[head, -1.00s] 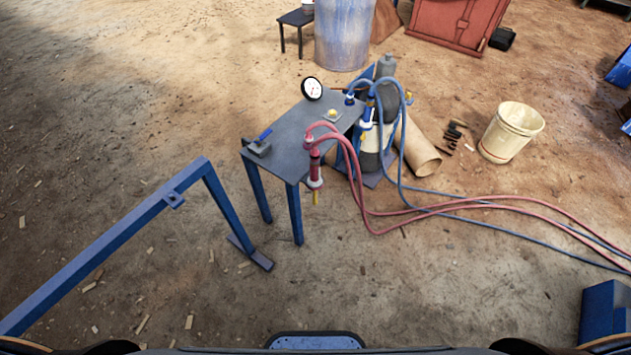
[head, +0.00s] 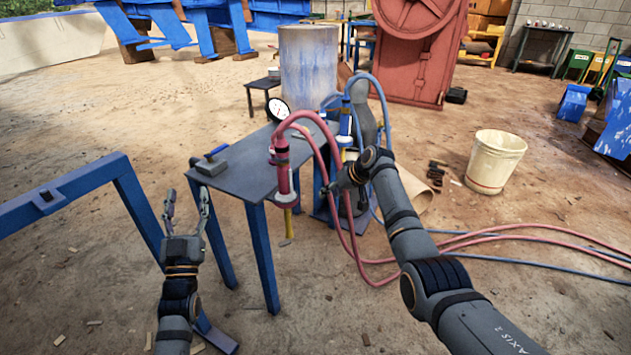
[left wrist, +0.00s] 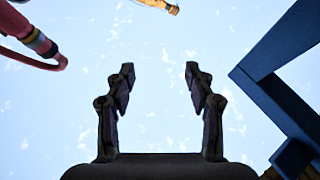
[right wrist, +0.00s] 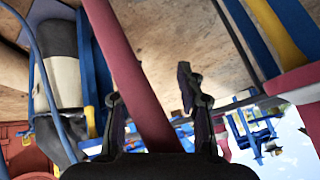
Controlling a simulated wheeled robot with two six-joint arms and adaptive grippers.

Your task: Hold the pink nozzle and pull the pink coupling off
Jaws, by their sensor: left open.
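The pink nozzle (head: 284,182), with a yellow tip at its lower end, hangs upright at the table's right edge. The pink coupling (head: 281,146) seems to sit on its top, where the pink hose (head: 302,116) arcs away; the exact joint is too small to tell. My left gripper (head: 186,197) is open and empty, left of the nozzle and apart from it. My right gripper (head: 333,180) is right of the nozzle, its fingers apart. In the right wrist view a pink hose (right wrist: 125,60) runs between or behind these fingers. The left wrist view shows a banded pink part (left wrist: 38,42) at upper left.
The dark table (head: 250,175) has a gauge (head: 278,109) and a blue-handled block (head: 212,162) on it. Blue hoses and cylinders crowd its right end. A blue rail (head: 75,190) stands at left, a cream bucket (head: 494,162) at right. Hoses cross the floor.

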